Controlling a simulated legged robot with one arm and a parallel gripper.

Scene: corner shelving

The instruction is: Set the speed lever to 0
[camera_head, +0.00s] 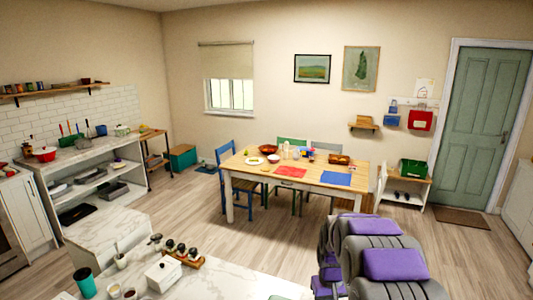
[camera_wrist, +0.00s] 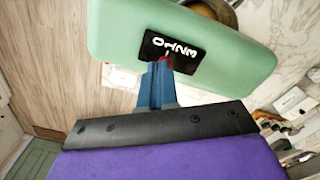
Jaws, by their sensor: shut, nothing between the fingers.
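A pale green appliance body (camera_wrist: 110,35) fills the top of the wrist view. A black panel (camera_wrist: 190,66) on it carries the white digits 0, 1, 2 and 3 in a row. A small red piece (camera_wrist: 163,58), which looks like the speed lever's tip, shows at the panel's lower edge, below the digits. My gripper (camera_wrist: 161,68) is shut, with its blue fingers together, right at the red piece. I cannot tell whether they touch it, and the fingers hide part of it. Which digit the lever marks is unclear. The head view does not clearly show the appliance or my gripper.
A metal bowl (camera_wrist: 215,10) shows behind the green body in the wrist view. In the head view, a marble counter (camera_head: 215,285) in front holds a white box (camera_head: 163,273), a teal cup (camera_head: 85,283) and a rack of jars. A dining table (camera_head: 330,188) stands beyond, with open floor around it.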

